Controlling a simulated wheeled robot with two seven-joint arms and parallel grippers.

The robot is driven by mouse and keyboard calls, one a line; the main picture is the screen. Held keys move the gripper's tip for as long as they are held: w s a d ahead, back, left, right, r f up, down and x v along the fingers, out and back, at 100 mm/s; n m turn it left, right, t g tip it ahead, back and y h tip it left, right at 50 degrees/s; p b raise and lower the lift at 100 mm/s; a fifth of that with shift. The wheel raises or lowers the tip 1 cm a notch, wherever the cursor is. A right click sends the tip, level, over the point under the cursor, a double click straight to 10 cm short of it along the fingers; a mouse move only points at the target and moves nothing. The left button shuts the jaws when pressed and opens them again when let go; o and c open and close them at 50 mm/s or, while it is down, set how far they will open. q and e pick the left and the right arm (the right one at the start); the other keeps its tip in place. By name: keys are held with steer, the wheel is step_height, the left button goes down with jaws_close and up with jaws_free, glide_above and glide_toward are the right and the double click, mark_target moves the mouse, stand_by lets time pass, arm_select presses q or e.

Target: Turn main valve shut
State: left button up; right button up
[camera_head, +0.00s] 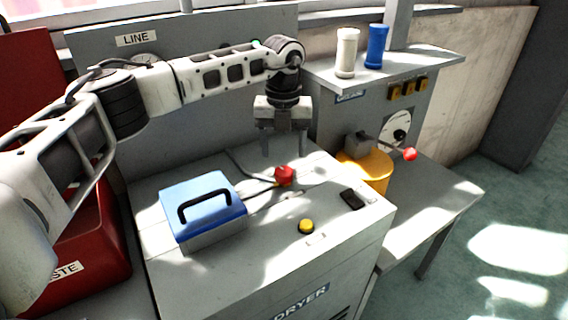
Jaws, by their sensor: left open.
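My left gripper (284,146) hangs pointing down over the grey dryer cabinet (275,265), its two fingers apart and nothing seen between them. A red knob (284,175) on the cabinet top shows just below the fingers; I cannot tell how far below. A lever with a red ball end (410,154) sticks out over the yellow container (374,170) at the right. No part carries a readable main valve label, so I cannot tell which one it is. The panel marked LINE (138,39) is partly hidden behind my left arm. My right gripper is not in view.
A blue box with a black handle (205,204), a yellow button (306,226) and a black switch (352,200) are on the cabinet top. White (346,54) and blue (377,46) bottles stand on the right shelf. A red waste bin (100,250) is at the left.

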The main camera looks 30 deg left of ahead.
mark_target(284, 171)
arm_select(q)
step_height(284, 171, down, 6)
stand_by(0.4)
steer(key=c, duration=1)
